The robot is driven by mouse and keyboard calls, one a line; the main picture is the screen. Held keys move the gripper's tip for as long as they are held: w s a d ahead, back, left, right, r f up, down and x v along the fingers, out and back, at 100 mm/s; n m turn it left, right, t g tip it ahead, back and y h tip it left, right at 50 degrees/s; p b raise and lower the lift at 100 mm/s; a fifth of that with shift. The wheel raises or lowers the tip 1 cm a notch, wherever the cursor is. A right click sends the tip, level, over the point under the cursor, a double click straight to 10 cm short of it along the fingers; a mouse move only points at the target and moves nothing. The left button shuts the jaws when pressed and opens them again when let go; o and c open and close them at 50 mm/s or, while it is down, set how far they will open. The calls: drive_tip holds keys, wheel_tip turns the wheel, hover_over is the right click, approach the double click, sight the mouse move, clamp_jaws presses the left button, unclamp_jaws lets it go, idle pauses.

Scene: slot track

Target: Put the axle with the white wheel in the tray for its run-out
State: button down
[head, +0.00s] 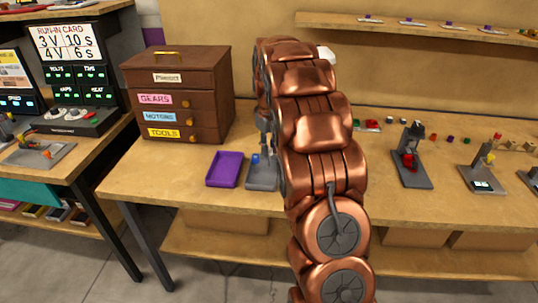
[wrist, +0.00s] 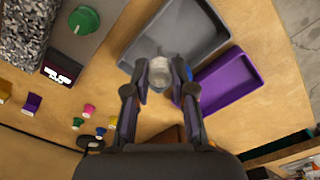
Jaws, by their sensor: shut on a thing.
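My gripper (wrist: 161,85) is shut on the axle with the white wheel (wrist: 160,69); the pale round wheel shows between the fingertips in the wrist view. A grey tray (wrist: 215,38) lies below and beyond the fingertips, and a purple tray (wrist: 230,84) lies beside it on the right. How high the wheel is above the grey tray I cannot tell. In the head view the purple tray (head: 225,169) is clear, while the grey tray (head: 262,178) is partly hidden by my arm. A small blue thing shows at the gripper's right finger.
A brown drawer cabinet (head: 177,95) stands behind the purple tray. Several small coloured pieces (wrist: 88,110) and a grey device with a green knob (wrist: 82,19) show in the wrist view. Dark stands (head: 410,165) occupy the bench's right. Bench left of the purple tray is free.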

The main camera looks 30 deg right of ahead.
drive_tip(key=shift+f+p, duration=0.4)
drive_tip(key=shift+f, duration=1.3)
drive_tip(key=shift+f, duration=0.1)
drive_tip(key=c, duration=1)
unclamp_jaws()
wheel_tip(320, 180, up, 11)
drive_tip(key=shift+w+f+b, duration=0.1)
drive_tip(key=shift+f+b, duration=0.05)
drive_tip(key=shift+b, duration=0.8)
drive_tip(key=shift+r, duration=0.75)
drive_tip(key=shift+a, duration=0.1)
